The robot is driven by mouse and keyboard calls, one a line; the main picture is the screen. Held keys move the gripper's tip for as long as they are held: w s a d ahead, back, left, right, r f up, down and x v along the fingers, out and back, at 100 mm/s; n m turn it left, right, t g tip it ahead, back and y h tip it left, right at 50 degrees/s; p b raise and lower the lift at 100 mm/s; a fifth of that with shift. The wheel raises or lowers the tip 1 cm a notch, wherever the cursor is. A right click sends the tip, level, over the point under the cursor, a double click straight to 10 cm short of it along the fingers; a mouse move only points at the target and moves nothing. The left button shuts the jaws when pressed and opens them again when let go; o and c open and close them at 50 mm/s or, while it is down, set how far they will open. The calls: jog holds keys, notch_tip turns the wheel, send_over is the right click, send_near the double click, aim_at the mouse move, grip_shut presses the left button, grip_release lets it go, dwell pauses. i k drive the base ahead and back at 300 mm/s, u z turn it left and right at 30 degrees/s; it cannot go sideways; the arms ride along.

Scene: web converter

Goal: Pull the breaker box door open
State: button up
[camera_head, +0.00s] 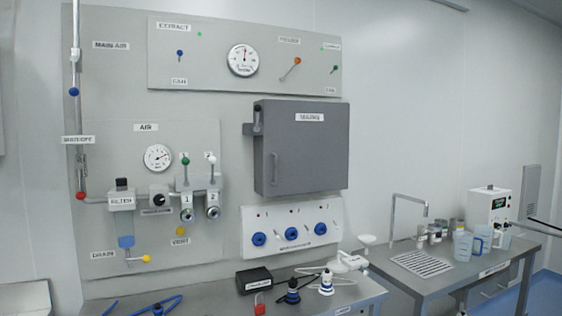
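The breaker box (258,158) is a dark grey box on the wall panel, right of centre. Its flat grey door (320,155) faces the room and looks shut. A white label (309,117) sits near the door's top; its text is too blurred to read surely. A slim vertical handle (273,170) is on the door's left side. A small bracket with a dark lever (257,119) sticks out at the box's upper left. The inside of the box is hidden. My gripper is not in view.
Below the box is a sloped white panel with blue round sockets (291,233). A grey bench (215,304) beneath holds a black box (254,280), a red padlock (259,304) and blue-white connectors (326,283). Air valves (187,200) are left. A sink bench (395,277) stands right.

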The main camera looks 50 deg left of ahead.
aim_at(306, 146)
jog(key=u, duration=0.7)
jog(key=i, duration=0.85)
jog(key=u, duration=1)
